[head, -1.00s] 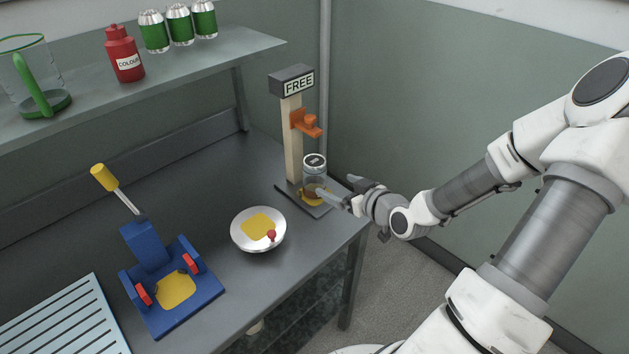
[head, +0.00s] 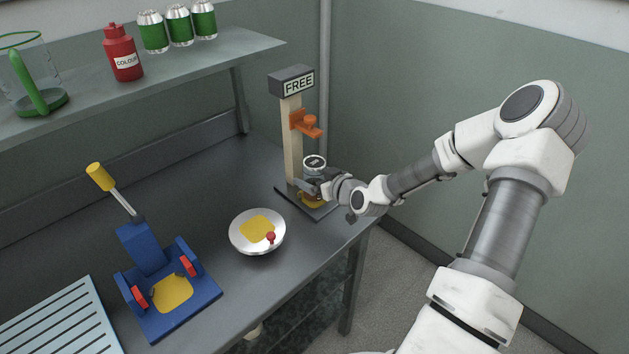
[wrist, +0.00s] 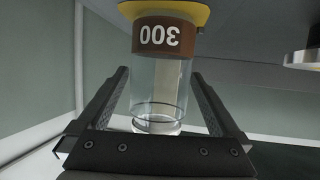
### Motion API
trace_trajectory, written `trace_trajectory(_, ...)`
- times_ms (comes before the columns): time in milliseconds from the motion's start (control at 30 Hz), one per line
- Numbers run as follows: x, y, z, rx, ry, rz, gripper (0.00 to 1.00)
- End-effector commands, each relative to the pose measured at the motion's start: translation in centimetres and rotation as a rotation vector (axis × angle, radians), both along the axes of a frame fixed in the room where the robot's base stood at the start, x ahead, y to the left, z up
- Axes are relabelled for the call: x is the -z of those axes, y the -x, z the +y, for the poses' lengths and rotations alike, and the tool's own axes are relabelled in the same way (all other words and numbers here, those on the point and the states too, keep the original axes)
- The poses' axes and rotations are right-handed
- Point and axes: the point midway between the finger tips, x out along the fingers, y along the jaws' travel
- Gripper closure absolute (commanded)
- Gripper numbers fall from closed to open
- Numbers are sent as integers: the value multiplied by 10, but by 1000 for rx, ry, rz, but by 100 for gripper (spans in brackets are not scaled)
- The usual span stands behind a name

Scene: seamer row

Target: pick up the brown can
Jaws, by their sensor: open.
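The can stands on the yellow pad of the stand with the FREE sign (head: 291,83); its pale lid (head: 315,162) shows above my gripper in the head view. The wrist view is upside down and shows the can's brown band (wrist: 165,38), marked 300, and its clear body. My gripper (head: 312,187) is at the can, hiding much of its lower part in the head view. In the wrist view my open gripper (wrist: 160,75) has one finger on each side of the can, with gaps visible; I see no grip.
An orange clamp (head: 305,123) sits on the post above the can. A blue press (head: 168,285) with a yellow-handled lever is further left. The shelf above holds a red bottle (head: 123,53) and green cans.

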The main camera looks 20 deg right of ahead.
Motion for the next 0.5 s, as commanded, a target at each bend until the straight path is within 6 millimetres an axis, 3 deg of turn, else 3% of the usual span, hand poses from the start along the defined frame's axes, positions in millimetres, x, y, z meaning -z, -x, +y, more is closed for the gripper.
trace_trajectory(133, 0, 0, 0, 0, 0, 0, 2)
trace_trajectory(500, 0, 1, 0, 0, 0, 0, 68)
